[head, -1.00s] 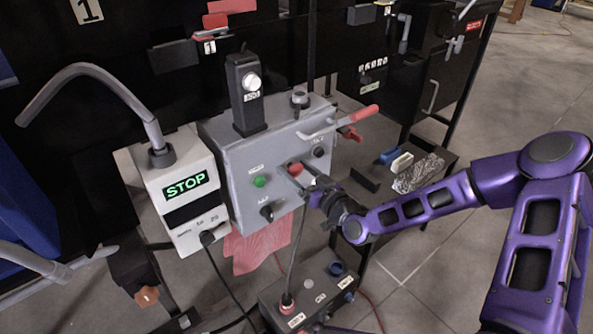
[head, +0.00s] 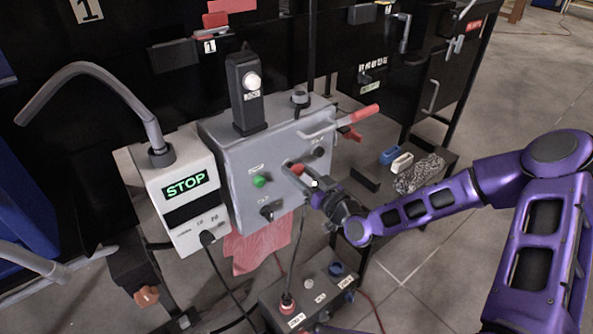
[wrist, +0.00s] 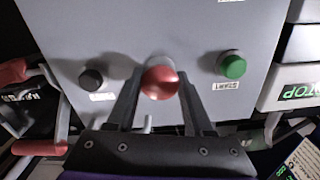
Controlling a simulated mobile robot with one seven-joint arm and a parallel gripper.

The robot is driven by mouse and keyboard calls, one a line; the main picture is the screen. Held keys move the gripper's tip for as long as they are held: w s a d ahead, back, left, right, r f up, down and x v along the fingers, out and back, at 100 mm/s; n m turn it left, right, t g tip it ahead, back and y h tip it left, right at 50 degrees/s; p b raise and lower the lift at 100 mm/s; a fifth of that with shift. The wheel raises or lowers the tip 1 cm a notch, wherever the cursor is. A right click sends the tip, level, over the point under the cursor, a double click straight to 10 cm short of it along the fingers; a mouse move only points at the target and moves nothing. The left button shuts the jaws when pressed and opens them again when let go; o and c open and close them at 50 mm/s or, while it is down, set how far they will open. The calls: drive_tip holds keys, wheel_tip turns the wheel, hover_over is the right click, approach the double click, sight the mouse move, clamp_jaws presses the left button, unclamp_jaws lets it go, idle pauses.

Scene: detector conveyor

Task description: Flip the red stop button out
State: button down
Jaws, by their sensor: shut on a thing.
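The red stop button (head: 298,169) is a round red knob on the front of a grey control box (head: 232,151). In the wrist view the red stop button (wrist: 160,80) stands between the two fingers of my gripper (wrist: 159,92). The fingers are on either side of its stem, just behind the red cap. In the head view my gripper (head: 306,181) reaches the button from the lower right, and the fingers partly cover the area beside it. My gripper is shut on the red button.
A green start button (head: 258,181) sits left of the red one in the head view. A black knob (head: 318,151) sits to its right, and a red-handled lever (head: 350,116) sticks out above.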

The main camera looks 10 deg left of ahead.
drive_tip(key=shift+s+d+f, duration=0.1)
drive_tip(key=shift+s+d, duration=0.25)
drive_tip(key=shift+s, duration=0.05)
drive_tip(key=shift+c, duration=1.5)
unclamp_jaws()
drive_tip(key=shift+d, duration=0.1)
drive_tip(key=v, duration=1.7)
drive_tip(key=shift+s+d, duration=0.15)
drive_tip(key=shift+s, duration=0.05)
